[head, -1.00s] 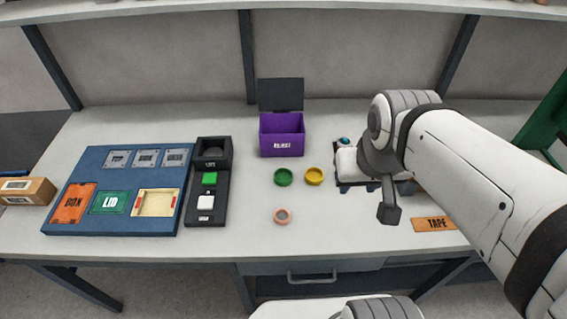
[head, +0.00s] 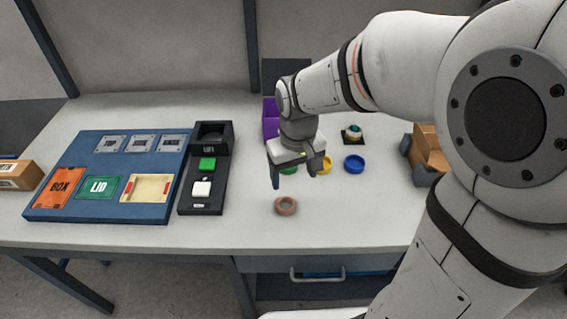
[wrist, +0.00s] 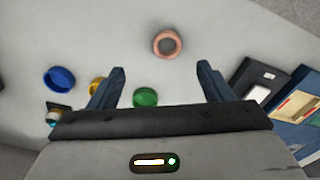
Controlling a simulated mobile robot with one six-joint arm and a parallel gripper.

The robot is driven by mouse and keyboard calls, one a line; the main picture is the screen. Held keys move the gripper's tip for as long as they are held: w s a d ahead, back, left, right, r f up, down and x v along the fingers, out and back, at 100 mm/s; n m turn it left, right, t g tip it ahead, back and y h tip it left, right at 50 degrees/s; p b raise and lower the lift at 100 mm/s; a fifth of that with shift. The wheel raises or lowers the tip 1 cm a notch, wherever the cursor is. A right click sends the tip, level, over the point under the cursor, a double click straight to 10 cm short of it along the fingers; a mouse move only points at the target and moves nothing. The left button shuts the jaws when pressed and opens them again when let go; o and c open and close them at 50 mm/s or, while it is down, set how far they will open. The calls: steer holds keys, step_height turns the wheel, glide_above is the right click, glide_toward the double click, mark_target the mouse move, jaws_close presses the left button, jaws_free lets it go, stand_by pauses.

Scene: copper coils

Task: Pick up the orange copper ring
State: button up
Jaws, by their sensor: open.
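The orange copper ring (head: 286,206) lies flat on the grey table near its front edge, in the head view. It also shows in the wrist view (wrist: 167,43), beyond my fingertips and roughly centred between them. My gripper (head: 293,171) hangs above the table, a little behind the ring and apart from it. In the wrist view its two fingers (wrist: 162,70) are spread wide with nothing held between them. The green ring (wrist: 145,97) shows below the ring in the wrist view, and is partly hidden by my gripper in the head view.
A yellow ring (head: 325,165) and a blue ring (head: 354,164) lie right of my gripper. A purple box (head: 270,120) stands behind it, mostly hidden. A black panel with buttons (head: 203,170) and a blue board (head: 150,208) lie left. Table around the copper ring is clear.

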steer(key=b, duration=0.1)
glide_above(286, 207)
steer(key=a, duration=0.1)
step_height(286, 207, down, 5)
steer(key=shift+n+g, duration=0.3)
steer(key=f, duration=0.4)
steer(key=d+f, duration=0.1)
steer(key=f, duration=0.2)
steer(key=shift+f, duration=0.1)
steer(key=shift+s, duration=0.1)
steer(key=shift+c, duration=0.4)
steer(key=c, duration=1.1)
